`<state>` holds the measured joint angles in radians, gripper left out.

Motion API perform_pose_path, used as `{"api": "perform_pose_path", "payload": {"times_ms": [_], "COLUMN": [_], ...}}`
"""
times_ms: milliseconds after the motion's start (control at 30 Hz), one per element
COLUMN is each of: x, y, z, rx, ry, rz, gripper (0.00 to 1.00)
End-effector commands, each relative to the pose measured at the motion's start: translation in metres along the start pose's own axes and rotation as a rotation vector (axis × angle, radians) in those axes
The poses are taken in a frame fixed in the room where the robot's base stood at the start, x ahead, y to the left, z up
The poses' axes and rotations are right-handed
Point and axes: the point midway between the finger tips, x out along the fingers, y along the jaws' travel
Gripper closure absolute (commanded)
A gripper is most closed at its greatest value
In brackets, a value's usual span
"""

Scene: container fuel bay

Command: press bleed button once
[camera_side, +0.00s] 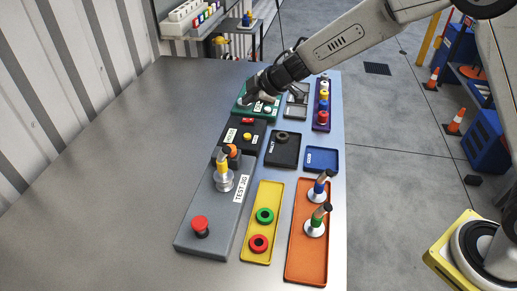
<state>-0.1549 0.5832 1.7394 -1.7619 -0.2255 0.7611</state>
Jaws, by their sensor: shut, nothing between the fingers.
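My gripper (252,100) is dark and reaches in from the upper right, low over the green panel (277,114) at the far end of the bench. It is shut and empty; its fingertips are small and partly lost against the panel, so I cannot tell whether they touch it. No legible label names the bleed button. Button-like parts in view are a red mushroom button (200,224) at the front of the grey test jig (190,246), a small yellow one (248,136) on a black box (233,146), and a pale round part on the green panel.
A yellow tray (261,205) holds green and red rings. An orange tray (301,258) holds two upright fittings. Black, blue and purple trays lie at the right behind them. A fitting with a yellow collar (223,170) stands on the jig. The bench's left side (120,180) is clear.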

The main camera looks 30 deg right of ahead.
Motion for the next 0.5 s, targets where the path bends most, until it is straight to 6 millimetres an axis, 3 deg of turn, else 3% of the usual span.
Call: {"api": "perform_pose_path", "payload": {"times_ms": [500], "x": [0.0074], "y": [-0.0057], "z": [0.0056], "rx": [0.002], "ry": [0.0], "rz": [-0.002], "gripper": [1.0]}}
